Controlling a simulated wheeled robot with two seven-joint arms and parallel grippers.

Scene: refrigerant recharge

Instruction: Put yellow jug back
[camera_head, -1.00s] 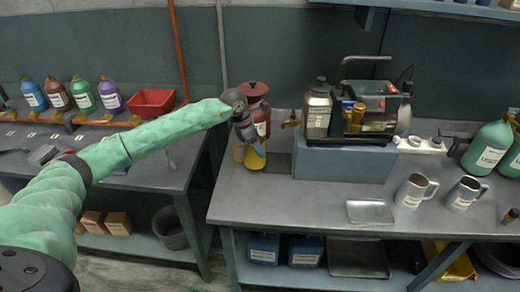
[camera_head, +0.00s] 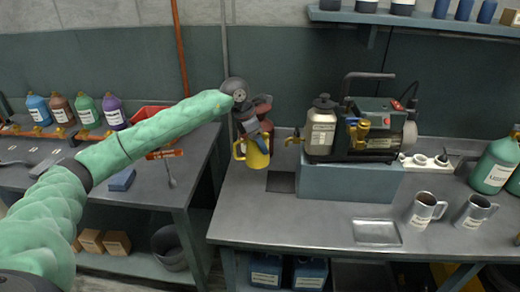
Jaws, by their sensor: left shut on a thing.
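The yellow jug (camera_head: 257,158) hangs upright below my left gripper (camera_head: 254,136), near the left end of the right-hand bench. My left gripper is shut on the jug's upper part and hides its top. The jug's handle points left. It appears to be raised off the bench top. A dark square patch (camera_head: 281,182) lies on the bench just right of and below the jug in the picture. My right gripper is out of view.
A red container (camera_head: 263,105) stands behind my left gripper, partly hidden. The pump unit (camera_head: 375,130) and a grey canister (camera_head: 321,130) sit on a raised block (camera_head: 350,184) to the right. Metal mugs (camera_head: 424,210) and a shallow tray (camera_head: 376,232) stand farther right.

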